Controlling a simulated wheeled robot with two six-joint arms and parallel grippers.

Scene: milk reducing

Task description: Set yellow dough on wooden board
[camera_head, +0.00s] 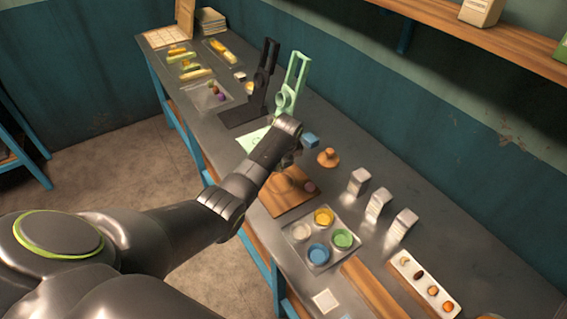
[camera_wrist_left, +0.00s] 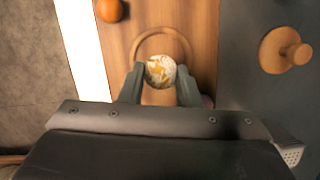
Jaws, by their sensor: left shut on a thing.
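My left gripper (camera_wrist_left: 160,85) is shut on a round ball of dough (camera_wrist_left: 160,71), swirled yellow and white, held between its two fingertips. The wooden board (camera_wrist_left: 200,30) lies below it, and the ball appears over the board near a ring-shaped mark. I cannot tell whether the ball touches the board. In the head view the board (camera_head: 283,205) is partly covered by my left arm, whose gripper (camera_head: 292,160) is above its far part; the held ball is hidden there. My right gripper is not in view.
An orange ball (camera_wrist_left: 110,10) and a pinkish ball (camera_head: 310,187) are on the board. A wooden knobbed piece (camera_head: 328,157) stands beside it. A tray of coloured cups (camera_head: 303,251) is in front, a green press (camera_head: 291,85) behind.

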